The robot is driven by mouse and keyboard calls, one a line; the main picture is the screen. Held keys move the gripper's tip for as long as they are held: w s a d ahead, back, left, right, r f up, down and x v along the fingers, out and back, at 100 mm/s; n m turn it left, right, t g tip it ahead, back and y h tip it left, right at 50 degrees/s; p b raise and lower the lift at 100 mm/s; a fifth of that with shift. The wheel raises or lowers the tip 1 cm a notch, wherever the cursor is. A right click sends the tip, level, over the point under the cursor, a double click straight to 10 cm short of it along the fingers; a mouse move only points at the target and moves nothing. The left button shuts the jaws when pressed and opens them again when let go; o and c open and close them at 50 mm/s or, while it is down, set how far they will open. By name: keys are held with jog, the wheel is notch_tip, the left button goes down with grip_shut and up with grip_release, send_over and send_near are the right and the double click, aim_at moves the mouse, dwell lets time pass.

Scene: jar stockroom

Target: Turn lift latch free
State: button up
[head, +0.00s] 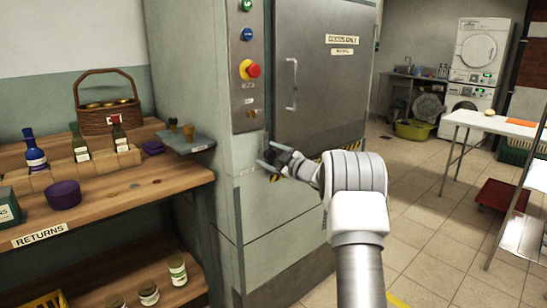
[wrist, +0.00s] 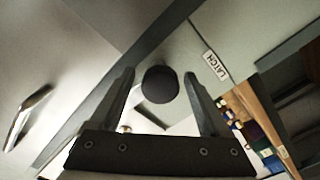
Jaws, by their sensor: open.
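The latch is a round black knob (wrist: 160,84) on a pale panel, with a white LATCH label (wrist: 215,65) beside it in the wrist view. My gripper (wrist: 160,76) is open, with one finger on each side of the knob and visible gaps between. Whether the fingertips reach past its face I cannot tell. In the head view my gripper (head: 265,155) is at the lower left of the grey lift door (head: 318,95), close to the cabinet front. The knob cannot be made out there behind the fingers.
A control panel (head: 247,75) with a red button (head: 253,71) is above my gripper. A door handle (head: 291,84) is to its upper right. A wooden shelf (head: 120,190) with bottles stands left, and a small grey ledge (head: 186,142) projects near the cabinet.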

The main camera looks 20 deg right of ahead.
jog(key=p+v, duration=0.3)
jog(key=v, duration=1.4)
jog(key=shift+s, duration=0.2)
jog(key=shift+r, duration=0.1)
notch_tip(320, 180, up, 9)
jog(key=a+m+h, duration=0.2)
jog(key=m+h, duration=0.2)
jog(key=h, duration=0.2)
jog(key=s+a+r+m+g+h, duration=0.3)
jog(key=s+a+r+m, duration=0.1)
jog(key=s+a+m, duration=0.15)
jog(key=s+a+f+m+g+y, duration=0.1)
jog(key=s+a+f+g, duration=0.2)
jog(key=s+a, duration=0.5)
jog(key=s+a+f+m+g+y, duration=0.1)
jog(key=s+a+f+g, duration=0.25)
jog(key=s, duration=0.85)
jog(key=s+a+f+g+y, duration=0.15)
jog(key=s+a+f, duration=0.25)
jog(key=s+a, duration=0.45)
notch_tip(320, 180, up, 20)
jog(key=s+d+p, duration=0.1)
jog(key=d+p, duration=0.1)
jog(key=p, duration=1.8)
jog(key=shift+s+r+g, duration=0.15)
jog(key=shift+g, duration=0.15)
